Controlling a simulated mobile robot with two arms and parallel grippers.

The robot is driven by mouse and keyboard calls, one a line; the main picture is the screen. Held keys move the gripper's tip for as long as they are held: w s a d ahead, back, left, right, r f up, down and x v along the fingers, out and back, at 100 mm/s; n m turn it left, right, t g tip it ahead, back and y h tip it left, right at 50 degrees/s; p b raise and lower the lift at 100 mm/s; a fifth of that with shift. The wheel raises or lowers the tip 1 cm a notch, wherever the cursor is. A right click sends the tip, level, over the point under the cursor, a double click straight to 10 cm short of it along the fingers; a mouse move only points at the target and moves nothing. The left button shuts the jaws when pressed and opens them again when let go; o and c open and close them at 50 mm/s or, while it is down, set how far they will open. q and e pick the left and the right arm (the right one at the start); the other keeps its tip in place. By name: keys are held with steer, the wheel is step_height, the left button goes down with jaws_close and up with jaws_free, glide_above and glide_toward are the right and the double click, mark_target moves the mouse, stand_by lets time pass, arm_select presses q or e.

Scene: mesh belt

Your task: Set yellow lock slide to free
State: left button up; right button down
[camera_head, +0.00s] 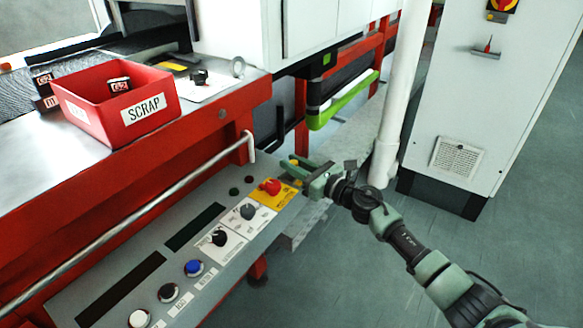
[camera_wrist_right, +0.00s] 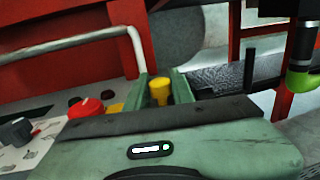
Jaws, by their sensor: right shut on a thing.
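The yellow lock slide shows in the right wrist view as a short yellow knob (camera_wrist_right: 160,91) between my two green fingers; its base is hidden behind the gripper body. My right gripper (camera_wrist_right: 162,88) is shut on this knob. In the head view, the right gripper (camera_head: 300,168) reaches in from the right to the far right end of the control panel (camera_head: 125,262), just beyond the red mushroom button (camera_head: 270,187). The slide is mostly hidden by the fingers there, and its setting cannot be read. My left gripper is not in view.
The red button, also in the right wrist view (camera_wrist_right: 86,107), sits on a yellow plate close beside the fingers. A grey handrail (camera_head: 135,212) runs behind the panel. A red SCRAP bin (camera_head: 90,110) stands upper left. A white post (camera_head: 398,100) and cabinet (camera_head: 490,90) stand right.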

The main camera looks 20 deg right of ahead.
steer(key=shift+w+d, duration=0.1)
steer(key=shift+d, duration=0.15)
steer(key=c, duration=1.6)
jaws_free()
steer(key=shift+o, duration=0.5)
steer(key=v, duration=0.7)
steer(key=shift+s, duration=0.35)
steer(key=shift+d, duration=0.15)
